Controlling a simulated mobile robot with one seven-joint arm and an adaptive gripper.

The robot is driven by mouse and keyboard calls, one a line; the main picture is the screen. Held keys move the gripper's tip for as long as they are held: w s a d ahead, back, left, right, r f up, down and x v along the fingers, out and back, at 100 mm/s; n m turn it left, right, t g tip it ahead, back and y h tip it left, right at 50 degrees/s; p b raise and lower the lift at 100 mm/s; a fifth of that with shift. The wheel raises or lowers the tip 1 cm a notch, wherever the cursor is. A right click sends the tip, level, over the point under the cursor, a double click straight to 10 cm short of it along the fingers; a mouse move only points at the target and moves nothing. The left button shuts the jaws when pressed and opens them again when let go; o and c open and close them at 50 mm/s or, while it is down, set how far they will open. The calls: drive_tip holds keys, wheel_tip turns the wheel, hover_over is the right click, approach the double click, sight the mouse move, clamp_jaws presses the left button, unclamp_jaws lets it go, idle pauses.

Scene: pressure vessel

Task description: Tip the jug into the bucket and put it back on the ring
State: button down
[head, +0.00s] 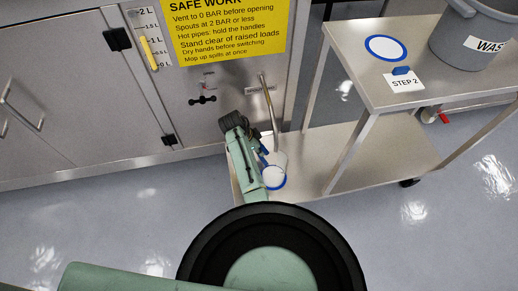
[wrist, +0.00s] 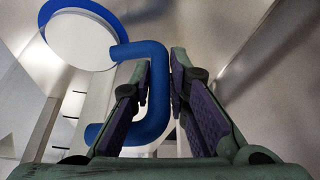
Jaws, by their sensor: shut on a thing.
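The jug (head: 281,160) is pale with blue trim and a blue handle. In the head view it is small, beside my arm, near the thin metal spout and above the cart's lower shelf. In the wrist view the handle (wrist: 100,133) is between the fingers of my gripper (wrist: 160,65), which is shut on it. Whether the jug touches the shelf cannot be told. The blue ring (head: 370,41) on the cart top is empty. The grey bucket (head: 448,45) stands at the upper right.
The steel cart (head: 340,45) has a top and a lower shelf (head: 325,170). A STEP 2 label (head: 404,84) with a blue piece lies by the ring. The spout (head: 268,100) comes from the cabinet wall. A level gauge (head: 149,52) and yellow sign (head: 230,30) are on it.

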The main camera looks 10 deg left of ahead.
drive_tip(key=shift+f, duration=0.3)
drive_tip(key=c, duration=1.5)
unclamp_jaws()
drive_tip(key=shift+o, duration=0.2)
drive_tip(key=v, duration=1.2)
